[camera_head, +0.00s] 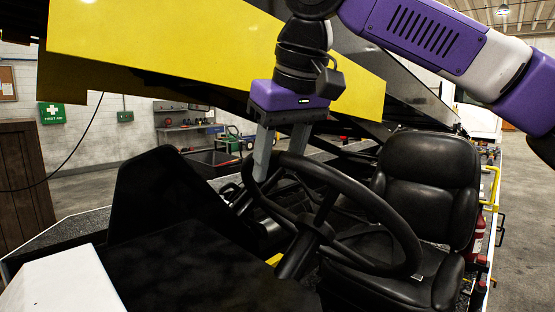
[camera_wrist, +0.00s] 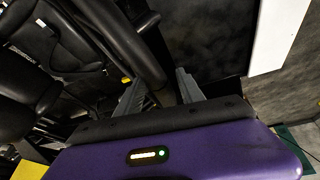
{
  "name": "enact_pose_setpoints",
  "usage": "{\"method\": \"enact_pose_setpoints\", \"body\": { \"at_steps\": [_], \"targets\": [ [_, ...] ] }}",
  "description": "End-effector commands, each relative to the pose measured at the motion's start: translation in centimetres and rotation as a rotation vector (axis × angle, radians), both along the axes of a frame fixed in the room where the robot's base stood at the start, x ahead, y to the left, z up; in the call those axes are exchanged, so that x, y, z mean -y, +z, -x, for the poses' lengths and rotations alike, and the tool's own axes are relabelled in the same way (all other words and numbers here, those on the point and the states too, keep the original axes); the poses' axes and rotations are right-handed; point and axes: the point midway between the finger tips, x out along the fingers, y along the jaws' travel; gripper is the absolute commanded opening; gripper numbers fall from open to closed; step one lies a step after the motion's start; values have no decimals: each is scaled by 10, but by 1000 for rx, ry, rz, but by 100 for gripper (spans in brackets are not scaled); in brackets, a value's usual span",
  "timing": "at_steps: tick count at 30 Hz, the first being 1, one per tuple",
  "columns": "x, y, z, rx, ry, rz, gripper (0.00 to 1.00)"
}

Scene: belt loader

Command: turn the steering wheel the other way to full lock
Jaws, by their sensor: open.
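The black steering wheel (camera_head: 398,228) stands tilted in front of the seat in the head view, with its spokes and hub visible. My gripper (camera_head: 278,172) points down at the far-left part of the wheel's rim. Its two grey fingers are apart, and one hangs in front of the rim. In the wrist view, my gripper (camera_wrist: 160,78) is open and the thick black rim (camera_wrist: 128,38) runs in between the fingers. I cannot tell whether either finger touches the rim. The rim partly hides the other finger in the head view.
A black seat (camera_head: 425,185) stands right behind the wheel. A dark console (camera_head: 165,200) is at its left. The yellow-sided belt boom (camera_head: 180,45) slants close behind and above my gripper. A yellow handrail (camera_head: 490,185) is at the right.

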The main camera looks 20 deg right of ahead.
Motion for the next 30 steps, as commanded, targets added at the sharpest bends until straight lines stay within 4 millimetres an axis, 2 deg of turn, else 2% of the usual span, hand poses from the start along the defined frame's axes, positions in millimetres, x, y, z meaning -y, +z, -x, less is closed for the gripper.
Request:
{"method": "enact_pose_setpoints", "body": {
  "at_steps": [6, 12, 13, 30],
  "targets": [
    [0, 0, 0, 0, 0, 0, 43],
    [0, 0, 0, 0, 0, -1, 4],
    [0, 0, 0, 0, 0, -1, 0],
    [-1, 0, 0, 0, 0, -1, 0]
  ]
}}
